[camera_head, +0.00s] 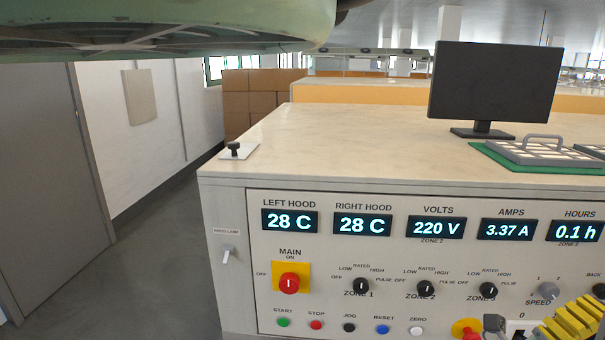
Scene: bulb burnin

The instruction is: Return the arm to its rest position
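I cannot make out my gripper anywhere in the head view, so its state and what it may hold do not show. A large pale green rounded shape (170,25) hangs across the top left, close to the camera. I cannot tell whether it is part of my arm. A yellow ribbed piece (575,322) is cut off at the bottom right corner, and I cannot tell what it belongs to.
A control panel (340,270) with lit displays, a red main switch (289,284), knobs and buttons fronts a pale bench (330,140). A monitor (494,85) and grey tray (535,150) stand on it. Cardboard boxes (250,100) are behind. Floor at left is clear.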

